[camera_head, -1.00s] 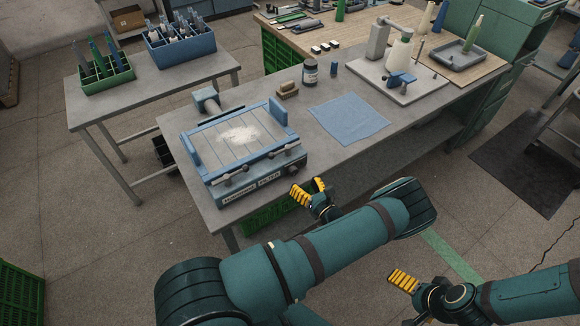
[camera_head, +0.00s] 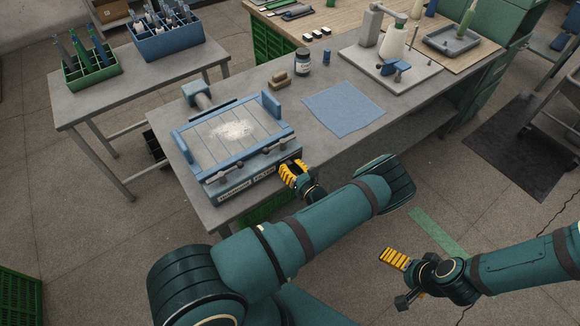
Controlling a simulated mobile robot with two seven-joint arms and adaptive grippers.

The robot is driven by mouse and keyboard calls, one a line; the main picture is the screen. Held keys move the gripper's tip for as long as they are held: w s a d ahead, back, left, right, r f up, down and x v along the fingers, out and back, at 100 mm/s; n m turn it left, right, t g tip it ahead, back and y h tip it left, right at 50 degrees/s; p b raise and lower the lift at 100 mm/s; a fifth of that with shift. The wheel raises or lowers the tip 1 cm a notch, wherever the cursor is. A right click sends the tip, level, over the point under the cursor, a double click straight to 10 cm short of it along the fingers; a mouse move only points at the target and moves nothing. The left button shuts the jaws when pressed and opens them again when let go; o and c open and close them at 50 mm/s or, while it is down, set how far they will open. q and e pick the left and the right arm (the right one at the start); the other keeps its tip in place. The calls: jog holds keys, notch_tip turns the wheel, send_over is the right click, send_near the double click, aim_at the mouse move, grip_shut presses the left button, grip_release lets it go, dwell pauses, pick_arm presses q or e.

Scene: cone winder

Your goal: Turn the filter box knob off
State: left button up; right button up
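The filter box (camera_head: 235,140) is a blue-grey unit on the near left part of the grey table. Its slatted top bears a white powdery patch, and its front has a label strip (camera_head: 246,185). My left gripper (camera_head: 291,172), with yellow finger pads, is at the front right corner of the box. Its fingers are close together, and they hide the spot where the knob was visible; I cannot tell whether they touch or grip it. My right gripper (camera_head: 398,281) is at the lower right, apart from the table, with its fingers spread and nothing between them.
A blue cloth (camera_head: 344,108), a brown block (camera_head: 279,80) and a dark jar (camera_head: 302,61) are on the table right of the box. A stand with a white cone (camera_head: 395,42) is farther back. A green crate is below the table edge.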

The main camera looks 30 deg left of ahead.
pick_arm(q)
grip_shut()
jog(key=shift+n+b, duration=0.5)
jog(key=shift+n, duration=2.3)
jog(key=o, duration=0.9)
grip_release()
jog(key=v, duration=1.2)
